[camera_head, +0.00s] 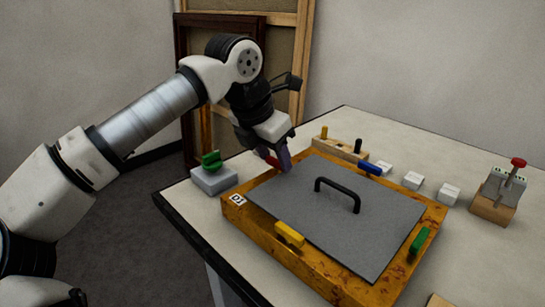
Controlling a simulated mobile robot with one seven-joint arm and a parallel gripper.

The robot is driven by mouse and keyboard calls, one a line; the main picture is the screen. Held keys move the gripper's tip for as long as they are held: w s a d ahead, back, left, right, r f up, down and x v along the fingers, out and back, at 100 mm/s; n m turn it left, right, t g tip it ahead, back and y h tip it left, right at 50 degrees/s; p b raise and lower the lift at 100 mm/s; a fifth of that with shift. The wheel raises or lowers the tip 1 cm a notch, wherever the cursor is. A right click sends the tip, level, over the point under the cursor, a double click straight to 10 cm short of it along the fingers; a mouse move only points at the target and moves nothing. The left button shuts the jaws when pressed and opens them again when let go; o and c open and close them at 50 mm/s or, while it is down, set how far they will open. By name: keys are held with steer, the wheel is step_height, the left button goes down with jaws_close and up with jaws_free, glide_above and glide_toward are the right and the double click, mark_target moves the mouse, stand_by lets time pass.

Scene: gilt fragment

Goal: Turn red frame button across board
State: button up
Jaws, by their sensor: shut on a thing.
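A burl-wood frame (262,228) lies on the table with a grey board (330,235) inside it. The board has a black arched handle (338,188). The red frame button (267,156) is on the frame's far left side, partly hidden by my gripper. My gripper (277,159) points down there and is shut on the red button. The button's exact angle to the board is hard to tell. A yellow button (290,234) is on the near side, a green button (419,240) on the right side and a blue button (370,167) on the far side.
Behind are a wooden peg holder (340,149) and several white blocks (412,180). A red-knobbed lever device (500,190) stands at the right. Picture frames (285,65) lean behind the table.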

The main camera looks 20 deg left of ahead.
stand_by(0.4)
steer(key=o, duration=1)
steer(key=p+v, duration=0.1)
steer(key=v, duration=1.2)
steer(key=shift+s+a+r, duration=0.1)
steer(key=shift+r, duration=0.3)
